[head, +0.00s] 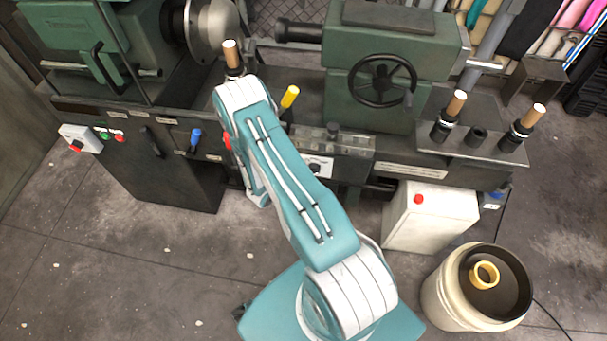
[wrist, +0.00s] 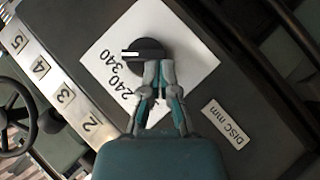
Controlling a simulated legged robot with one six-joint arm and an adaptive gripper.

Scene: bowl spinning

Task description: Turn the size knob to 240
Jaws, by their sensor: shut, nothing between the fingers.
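The size knob (wrist: 148,50) is black and round with a white pointer line, on a white label plate (wrist: 196,50) with printed numbers, among them 240 and 340. In the wrist view its pointer points left, close to the printed numbers. My gripper (wrist: 159,66) is shut and empty, its two fingertips side by side at the knob's lower edge. I cannot tell whether they touch it. In the head view the plate and knob (head: 316,168) show on the lathe's front, right of my arm, which hides the gripper.
A "DISC mm" label (wrist: 225,123) sits beside the plate, and a numbered strip (wrist: 52,80) runs along the panel at left. The green lathe (head: 375,70) has a handwheel (head: 383,80) and a yellow-tipped lever (head: 289,97) close to my arm. A bucket (head: 440,300) stands at lower right.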

